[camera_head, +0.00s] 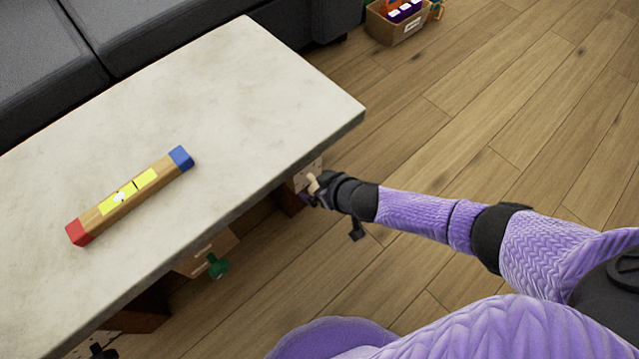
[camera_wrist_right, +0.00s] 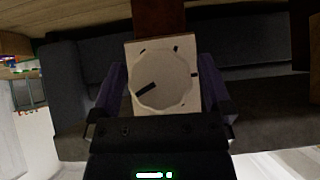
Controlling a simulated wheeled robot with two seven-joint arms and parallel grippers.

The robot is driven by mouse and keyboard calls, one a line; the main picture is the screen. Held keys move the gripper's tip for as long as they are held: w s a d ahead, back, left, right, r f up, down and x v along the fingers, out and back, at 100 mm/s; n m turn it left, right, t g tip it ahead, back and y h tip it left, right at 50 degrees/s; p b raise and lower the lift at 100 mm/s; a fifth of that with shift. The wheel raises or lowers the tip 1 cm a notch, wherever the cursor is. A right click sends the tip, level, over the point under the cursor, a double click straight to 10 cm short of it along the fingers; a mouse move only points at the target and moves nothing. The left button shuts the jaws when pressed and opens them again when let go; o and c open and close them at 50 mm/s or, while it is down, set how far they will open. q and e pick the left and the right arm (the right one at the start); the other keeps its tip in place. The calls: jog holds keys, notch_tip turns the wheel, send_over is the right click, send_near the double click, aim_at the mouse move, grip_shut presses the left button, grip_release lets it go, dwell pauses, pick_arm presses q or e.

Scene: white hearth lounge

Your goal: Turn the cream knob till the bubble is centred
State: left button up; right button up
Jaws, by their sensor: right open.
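A wooden spirit level (camera_head: 160,184) lies on the pale stone table (camera_head: 270,85), with a red end at left and a blue end at right. Its white bubble (camera_head: 119,197) sits in the yellow window on the red-end side of the dark centre line. The cream knob (camera_head: 313,184) is under the table's near right edge. In the right wrist view the cream knob (camera_wrist_right: 163,82) is many-sided, with a dark pointer aimed lower left, on a pale square plate. My right gripper (camera_head: 317,190) is open, its fingers either side of the knob. My left gripper is out of view.
A green knob (camera_head: 217,267) on a wooden block hangs under the table's near edge. A dark grey sofa (camera_head: 190,32) borders the table's far side. A cardboard box (camera_head: 396,24) of small items stands on the floor. The wooden floor at right is clear.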

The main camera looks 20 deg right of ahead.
jog(key=c, duration=1.1)
